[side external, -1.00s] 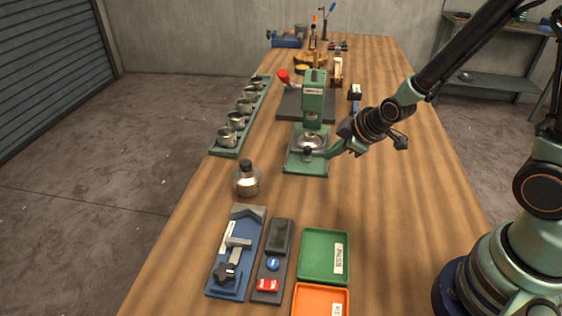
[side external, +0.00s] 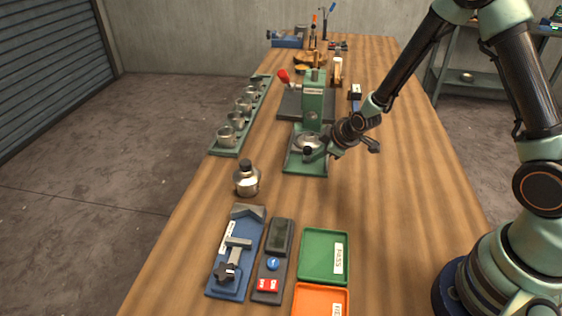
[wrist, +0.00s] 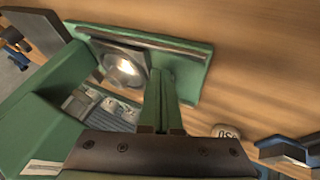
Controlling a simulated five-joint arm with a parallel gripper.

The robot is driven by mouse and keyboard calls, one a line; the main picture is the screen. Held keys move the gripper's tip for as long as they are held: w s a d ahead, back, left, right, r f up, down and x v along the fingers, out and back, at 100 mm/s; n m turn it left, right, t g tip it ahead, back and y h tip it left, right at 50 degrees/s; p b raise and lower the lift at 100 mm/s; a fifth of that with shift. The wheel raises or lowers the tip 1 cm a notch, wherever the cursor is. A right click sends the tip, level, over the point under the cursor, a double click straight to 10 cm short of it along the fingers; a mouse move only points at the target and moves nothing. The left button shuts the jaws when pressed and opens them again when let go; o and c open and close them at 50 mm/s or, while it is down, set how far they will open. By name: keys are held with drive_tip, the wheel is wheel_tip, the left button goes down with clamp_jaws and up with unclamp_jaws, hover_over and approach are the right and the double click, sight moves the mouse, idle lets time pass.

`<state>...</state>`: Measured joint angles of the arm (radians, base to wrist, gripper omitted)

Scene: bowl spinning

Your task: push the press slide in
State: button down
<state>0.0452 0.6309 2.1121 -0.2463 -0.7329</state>
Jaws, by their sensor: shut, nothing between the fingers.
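The green press (side external: 313,100) stands upright on its green base (side external: 303,168) in the middle of the table. The slide also shows in the wrist view as a grey plate with a bright disc (wrist: 125,66). My gripper (side external: 316,153) is shut and empty, low over the press base beside the knob. In the wrist view its fingers (wrist: 162,75) are together next to the slide. I cannot tell whether they touch it.
A metal bottle with a dark cap (side external: 247,180) stands left of the press base. A rack of metal cups (side external: 237,120) lies further left. A blue fixture (side external: 235,255), a switch panel (side external: 271,262), a green tray (side external: 323,256) and an orange tray (side external: 320,300) are in front. Table right of the trays is clear.

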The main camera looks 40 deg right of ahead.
sight(317, 146)
drive_tip(key=shift+w+d, duration=0.2)
drive_tip(key=shift+w+d, duration=1.45)
drive_tip(key=s+a, duration=0.3)
drive_tip(key=shift+s+a, duration=0.15)
drive_tip(key=shift+a, duration=0.05)
drive_tip(key=s+a+r+m+g, duration=0.1)
drive_tip(key=s+r+m, duration=0.6)
drive_tip(key=s+r, duration=1.2)
wheel_tip(317, 146, up, 4)
drive_tip(key=shift+s+a+r+m+g, duration=0.1)
drive_tip(key=shift+s+a+m+g, duration=0.1)
drive_tip(key=shift+a+m+g, duration=0.3)
